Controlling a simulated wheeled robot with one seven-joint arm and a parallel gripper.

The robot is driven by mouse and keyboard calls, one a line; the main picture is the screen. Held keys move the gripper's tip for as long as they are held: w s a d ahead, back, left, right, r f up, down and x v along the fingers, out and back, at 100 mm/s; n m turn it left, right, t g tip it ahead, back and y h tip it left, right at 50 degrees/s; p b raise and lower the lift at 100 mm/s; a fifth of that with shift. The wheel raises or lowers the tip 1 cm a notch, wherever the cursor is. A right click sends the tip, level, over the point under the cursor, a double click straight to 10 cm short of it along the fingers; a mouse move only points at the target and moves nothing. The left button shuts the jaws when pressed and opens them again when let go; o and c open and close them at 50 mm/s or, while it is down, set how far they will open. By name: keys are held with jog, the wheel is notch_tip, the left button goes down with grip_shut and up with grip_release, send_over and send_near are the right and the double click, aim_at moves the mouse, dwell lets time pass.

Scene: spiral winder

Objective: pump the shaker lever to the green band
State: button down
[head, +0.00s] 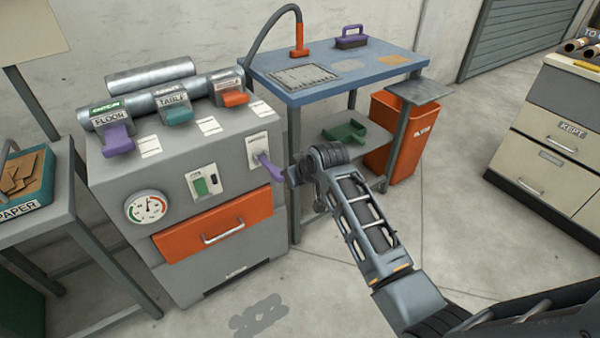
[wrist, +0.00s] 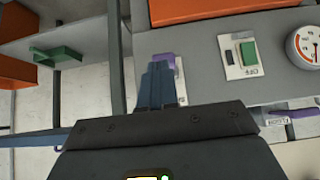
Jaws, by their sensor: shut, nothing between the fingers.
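The purple lever (head: 270,165) sticks out from a white plate on the right of the grey machine's front and slants down. The round gauge (head: 147,207) sits at the lower left of that front; its dial has coloured marks, and the needle's reading is too small to tell. The gauge also shows at the right edge of the wrist view (wrist: 304,46). My gripper (head: 290,178) is shut and empty at the lever's outer end. In the wrist view my shut fingers (wrist: 158,84) overlap the purple lever (wrist: 164,58) and hide part of it; contact cannot be told.
An orange drawer (head: 215,228) and a green switch (head: 201,187) are on the machine's front. Purple, teal and orange handles (head: 117,140) line its top. A blue-topped table (head: 330,72) and an orange bin (head: 398,135) stand right behind. The floor in front is clear.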

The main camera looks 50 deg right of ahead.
jog(key=shift+v, duration=2.15)
